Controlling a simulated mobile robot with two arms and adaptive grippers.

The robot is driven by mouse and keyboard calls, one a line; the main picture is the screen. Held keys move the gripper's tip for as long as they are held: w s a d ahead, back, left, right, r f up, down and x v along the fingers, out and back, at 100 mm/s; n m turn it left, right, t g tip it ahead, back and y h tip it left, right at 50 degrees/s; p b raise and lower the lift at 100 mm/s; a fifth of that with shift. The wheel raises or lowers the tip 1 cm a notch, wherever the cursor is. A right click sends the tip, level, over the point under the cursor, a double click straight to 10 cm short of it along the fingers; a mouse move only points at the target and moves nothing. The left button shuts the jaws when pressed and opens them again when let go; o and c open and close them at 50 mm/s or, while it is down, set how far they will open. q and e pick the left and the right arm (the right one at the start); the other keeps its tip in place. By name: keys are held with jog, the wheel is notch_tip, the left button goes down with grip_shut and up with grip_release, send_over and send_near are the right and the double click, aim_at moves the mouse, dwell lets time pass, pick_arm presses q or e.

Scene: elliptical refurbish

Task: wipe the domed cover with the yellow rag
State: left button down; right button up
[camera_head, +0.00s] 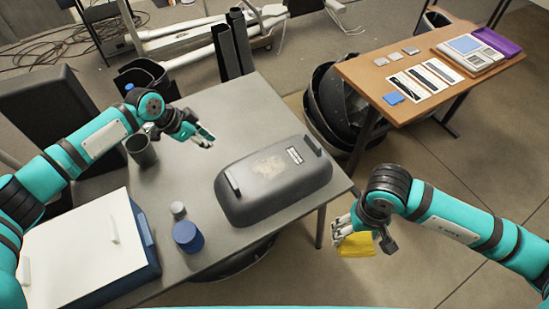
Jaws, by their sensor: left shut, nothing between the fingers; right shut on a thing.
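The domed cover (273,182) is a dark grey rounded shell lying on the grey table (232,112). It has a handle at each end, a small label and a pale dusty patch on top. The yellow rag (356,245) hangs from my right gripper (362,238), which is shut on it beyond the table's right edge, to the right of the cover and apart from it. My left gripper (205,138) is shut and empty above the table, to the upper left of the cover.
A blue jar (187,237), a small grey cap (178,209) and a dark cup (141,150) stand left of the cover. A white-topped blue box (80,255) fills the front left. A wooden table (365,75) with cards and a device stands at the back right.

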jog(key=shift+w+f, duration=0.1)
jog(key=shift+w, duration=0.25)
jog(key=shift+s+f+b, duration=0.1)
jog(key=shift+s+b, duration=0.1)
jog(key=shift+b, duration=0.1)
jog(key=shift+s+f+b, duration=0.45)
jog(key=shift+s+b, duration=0.25)
jog(key=shift+s, duration=0.05)
jog(key=f+b, duration=0.2)
jog(key=shift+w+f, duration=0.35)
jog(key=shift+w+f+b, duration=0.1)
jog(key=shift+f+b, duration=0.05)
jog(key=shift+b, duration=0.15)
jog(key=shift+s+r, duration=0.2)
jog(key=shift+s, duration=0.05)
pick_arm(q)
jog(key=f, duration=0.4)
jog(key=shift+s+a, duration=0.1)
jog(key=shift+s, duration=0.2)
jog(key=shift+w+f, duration=0.1)
jog(key=shift+f, duration=0.05)
pick_arm(e)
jog(key=shift+w+f, duration=0.1)
jog(key=shift+w, duration=0.05)
